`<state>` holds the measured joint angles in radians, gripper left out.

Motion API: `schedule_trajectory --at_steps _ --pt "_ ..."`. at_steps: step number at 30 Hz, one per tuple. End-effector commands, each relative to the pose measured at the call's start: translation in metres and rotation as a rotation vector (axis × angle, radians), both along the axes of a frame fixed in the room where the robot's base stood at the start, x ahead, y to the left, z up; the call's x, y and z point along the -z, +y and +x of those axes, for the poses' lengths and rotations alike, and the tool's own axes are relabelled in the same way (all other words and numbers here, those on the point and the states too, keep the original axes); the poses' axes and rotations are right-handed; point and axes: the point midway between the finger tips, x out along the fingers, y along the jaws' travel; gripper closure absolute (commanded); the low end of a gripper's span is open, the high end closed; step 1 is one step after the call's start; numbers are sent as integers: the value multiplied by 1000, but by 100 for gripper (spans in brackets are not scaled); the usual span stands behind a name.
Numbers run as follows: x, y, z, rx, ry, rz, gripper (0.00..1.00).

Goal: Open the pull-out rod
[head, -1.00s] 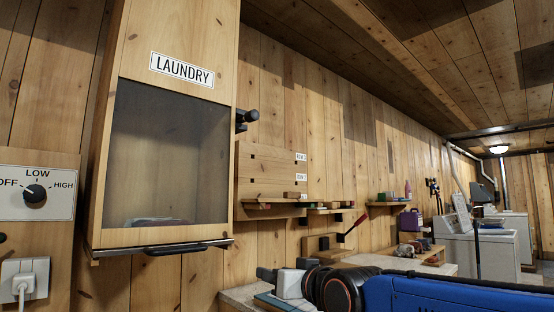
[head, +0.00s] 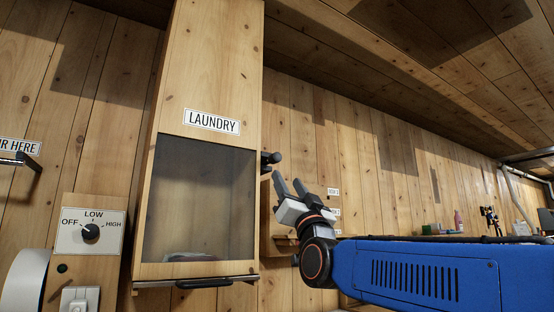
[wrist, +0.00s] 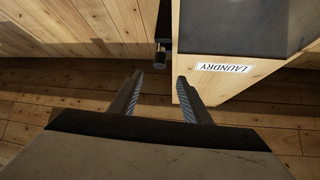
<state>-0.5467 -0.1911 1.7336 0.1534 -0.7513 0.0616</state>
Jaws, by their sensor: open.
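A dark knobbed rod (head: 270,158) sticks out of the right side of the wooden laundry cabinet (head: 205,80); I take it for the pull-out rod. In the wrist view the dark rod (wrist: 160,55) lies just beyond my fingertips, roughly between them in the picture. My gripper (head: 288,179) is open and empty, close below and right of the rod in the head view. In the wrist view my open gripper (wrist: 160,78) has one finger overlapping the cabinet's edge in the picture; I cannot tell whether it touches.
The cabinet has a dark window (head: 200,200) and a black bottom handle (head: 204,283). An OFF/LOW/HIGH dial panel (head: 91,231) is at the left. A wooden wall box (head: 268,215) sits behind my gripper. Plank wall (head: 385,155) continues to the right.

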Motion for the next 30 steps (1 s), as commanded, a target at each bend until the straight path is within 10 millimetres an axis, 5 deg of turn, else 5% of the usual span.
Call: schedule_trajectory --at_steps 18,30 --pt "-74 30 73 1 1 -1 57" --pt "-97 39 93 1 1 -1 57"
